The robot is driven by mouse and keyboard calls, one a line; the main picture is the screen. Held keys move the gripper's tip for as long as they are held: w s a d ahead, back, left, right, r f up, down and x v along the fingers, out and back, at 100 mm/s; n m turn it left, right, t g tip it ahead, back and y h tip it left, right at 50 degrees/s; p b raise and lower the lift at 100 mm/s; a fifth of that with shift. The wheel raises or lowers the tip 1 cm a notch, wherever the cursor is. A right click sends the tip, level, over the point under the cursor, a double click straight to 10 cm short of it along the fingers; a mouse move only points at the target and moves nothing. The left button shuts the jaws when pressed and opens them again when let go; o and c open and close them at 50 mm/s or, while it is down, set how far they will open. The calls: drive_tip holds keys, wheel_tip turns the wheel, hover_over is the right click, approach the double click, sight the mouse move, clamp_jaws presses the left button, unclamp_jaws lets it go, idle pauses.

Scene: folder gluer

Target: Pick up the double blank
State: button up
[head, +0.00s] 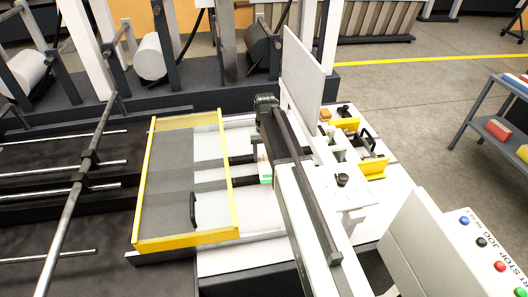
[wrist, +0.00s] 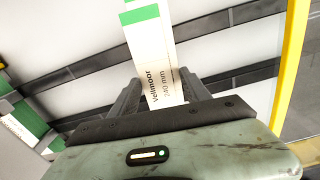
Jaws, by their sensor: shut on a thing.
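A white blank (wrist: 152,52) with green bands and the printed words "Valmoor" and "202 mm" stands out between the fingers of my gripper (wrist: 160,92) in the wrist view. My gripper is shut on its near end. I cannot tell from its face whether it is doubled. In the head view a white and green piece of blank (head: 265,171) shows just left of my arm, which hides my gripper. Another white and green blank (wrist: 22,124) lies at the left edge of the wrist view, apart from my gripper.
Dark belts (wrist: 95,68) cross the white bed below. A yellow-framed clear guard (head: 234,205) with a black handle stands left of my arm. Yellow-trimmed fittings (head: 372,165) and a button panel (head: 485,245) are to the right.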

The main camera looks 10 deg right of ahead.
drive_tip(key=s+d+r+p, duration=0.1)
drive_tip(key=s+d, duration=0.1)
drive_tip(key=s, duration=1.2)
drive_tip(key=shift+d, duration=0.25)
